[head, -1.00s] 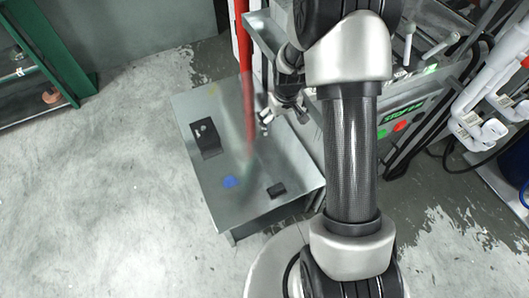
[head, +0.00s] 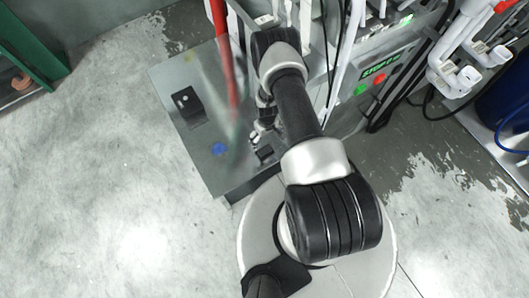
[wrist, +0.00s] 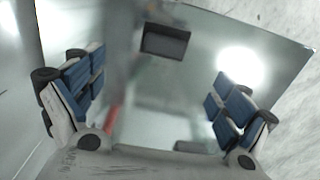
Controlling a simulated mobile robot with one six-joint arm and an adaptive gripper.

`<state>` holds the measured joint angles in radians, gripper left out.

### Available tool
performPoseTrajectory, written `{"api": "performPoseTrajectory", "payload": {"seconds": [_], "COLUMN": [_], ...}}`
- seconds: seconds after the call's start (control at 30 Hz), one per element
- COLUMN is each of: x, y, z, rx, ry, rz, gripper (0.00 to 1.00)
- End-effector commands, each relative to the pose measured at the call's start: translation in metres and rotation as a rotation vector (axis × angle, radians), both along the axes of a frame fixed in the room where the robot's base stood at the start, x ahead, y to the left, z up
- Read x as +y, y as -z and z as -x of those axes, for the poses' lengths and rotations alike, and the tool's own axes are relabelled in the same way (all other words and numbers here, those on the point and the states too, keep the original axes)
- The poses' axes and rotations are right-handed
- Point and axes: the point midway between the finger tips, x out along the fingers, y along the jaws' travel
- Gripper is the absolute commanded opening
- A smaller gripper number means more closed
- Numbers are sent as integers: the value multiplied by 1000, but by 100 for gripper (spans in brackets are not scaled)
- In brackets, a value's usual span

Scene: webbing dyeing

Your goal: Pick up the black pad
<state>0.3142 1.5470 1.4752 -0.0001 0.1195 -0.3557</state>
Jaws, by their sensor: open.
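Contact with the pad does not show.
A red post (head: 222,60) stands at the table's back. A machine with a control panel (head: 378,72) is at the right. Floor at the left is clear.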

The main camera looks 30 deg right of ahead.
Motion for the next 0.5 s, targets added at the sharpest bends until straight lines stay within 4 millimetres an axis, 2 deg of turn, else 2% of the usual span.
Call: {"api": "performPoseTrajectory", "payload": {"seconds": [0.03,0.2,0.3,0.5], "x": [0,1,1,2], "y": [15,48,60,71], "z": [1,1,0,0], "rx": [1,1,1,0], "ry": [0,0,0,0], "rz": [0,0,0,0], "gripper": [94,94,94,94]}}
